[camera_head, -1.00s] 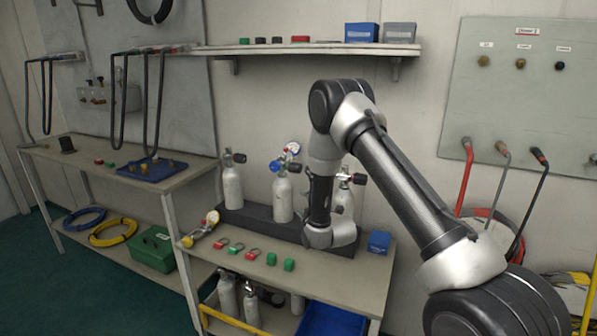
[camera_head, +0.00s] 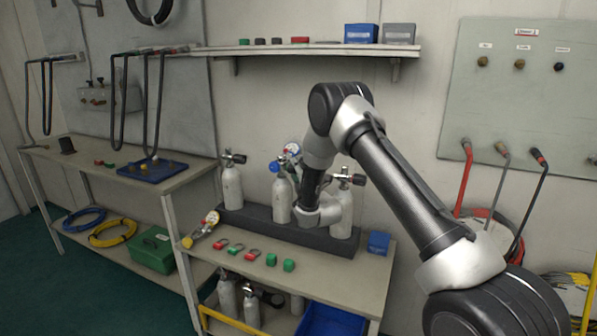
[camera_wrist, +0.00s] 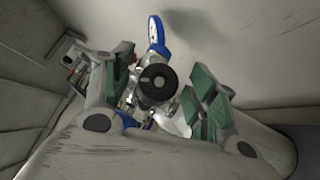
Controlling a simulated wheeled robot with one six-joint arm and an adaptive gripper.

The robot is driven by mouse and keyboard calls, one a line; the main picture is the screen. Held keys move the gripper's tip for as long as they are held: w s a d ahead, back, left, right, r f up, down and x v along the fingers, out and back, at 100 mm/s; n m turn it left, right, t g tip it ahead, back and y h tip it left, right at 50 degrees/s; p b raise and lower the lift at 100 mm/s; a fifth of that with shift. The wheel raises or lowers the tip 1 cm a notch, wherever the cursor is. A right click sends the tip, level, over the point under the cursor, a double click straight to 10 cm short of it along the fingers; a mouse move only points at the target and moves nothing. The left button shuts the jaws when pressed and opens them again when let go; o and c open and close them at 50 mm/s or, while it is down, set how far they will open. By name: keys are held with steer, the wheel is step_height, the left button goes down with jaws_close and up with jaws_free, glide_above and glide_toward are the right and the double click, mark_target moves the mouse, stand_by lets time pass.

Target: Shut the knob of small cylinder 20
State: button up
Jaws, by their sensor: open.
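Three small white cylinders stand in a dark rack on the bench: left (camera_head: 232,186), middle (camera_head: 281,200) and right (camera_head: 342,221). I cannot read any number on them. The left and right ones have black valve knobs; the middle one carries a blue-rimmed gauge (camera_head: 292,149). In the wrist view a round black knob (camera_wrist: 157,82) faces me, with a blue-rimmed gauge (camera_wrist: 155,31) just behind it. My gripper (camera_wrist: 158,88) is open, its green-padded fingers on either side of the knob, with gaps visible.
A shelf (camera_head: 310,48) hangs above. More cylinders (camera_head: 250,305) stand below.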

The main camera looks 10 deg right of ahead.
steer(key=shift+c, duration=0.2)
steer(key=c, duration=1)
steer(key=shift+m+h, duration=0.3)
steer(key=shift+r+m+g+h, duration=0.15)
steer(key=shift+m+g+h, duration=0.15)
steer(key=shift+m+g, duration=0.85)
steer(key=m+g, duration=0.2)
steer(key=shift+g, duration=0.35)
steer(key=m+g+y, duration=0.1)
steer(key=m+g, duration=0.1)
steer(key=g, duration=0.1)
steer(key=shift+s, duration=0.1)
steer(key=shift+m+g, duration=0.55)
steer(key=shift+g, duration=0.05)
steer(key=shift+y, duration=0.4)
